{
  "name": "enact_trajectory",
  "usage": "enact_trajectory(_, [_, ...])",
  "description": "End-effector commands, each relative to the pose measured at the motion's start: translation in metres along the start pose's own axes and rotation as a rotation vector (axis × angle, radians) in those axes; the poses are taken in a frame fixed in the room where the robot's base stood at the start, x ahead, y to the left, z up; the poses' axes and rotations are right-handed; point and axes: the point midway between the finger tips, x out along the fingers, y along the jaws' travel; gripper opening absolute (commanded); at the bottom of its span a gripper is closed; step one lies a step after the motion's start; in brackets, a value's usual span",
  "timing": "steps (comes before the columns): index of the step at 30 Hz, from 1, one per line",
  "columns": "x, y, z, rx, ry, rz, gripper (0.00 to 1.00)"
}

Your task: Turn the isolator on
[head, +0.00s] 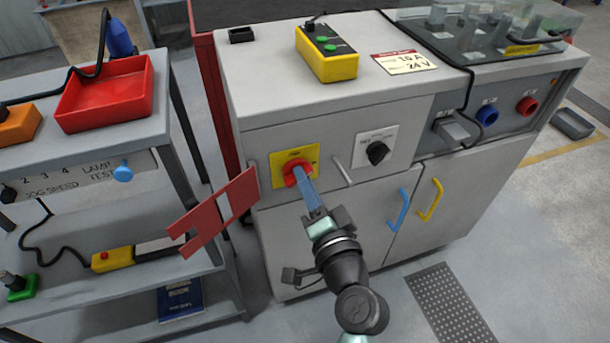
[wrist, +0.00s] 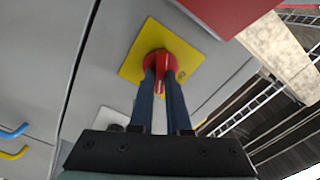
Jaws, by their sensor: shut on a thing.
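The isolator is a red rotary handle (head: 296,172) on a yellow square plate (head: 310,154), on the front of the grey cabinet at its upper left. My gripper (head: 300,178) reaches up to it from below, its long blue fingers at the handle. In the wrist view the red handle (wrist: 161,63) sits on the yellow plate (wrist: 133,67), with my gripper's fingertips (wrist: 160,74) on either side of its grip. The gripper is shut on the handle. The plate's lettering is too small to read.
A black selector knob (head: 378,152) on a white plate and a thin grey lever (head: 344,172) are right of the isolator. Blue (head: 398,212) and yellow (head: 431,200) door handles are lower right. A shelf cart (head: 150,135) stands left.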

Motion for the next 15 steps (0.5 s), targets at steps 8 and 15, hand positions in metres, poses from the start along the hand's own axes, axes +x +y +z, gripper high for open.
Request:
enact_trajectory(8, [-0.0005, 0.0004, -0.0001, 0.236, -0.002, 0.002, 0.0])
enact_trajectory(15, [-0.0005, 0.0017, 0.0003, 0.378, -0.001, 0.002, 0.0])
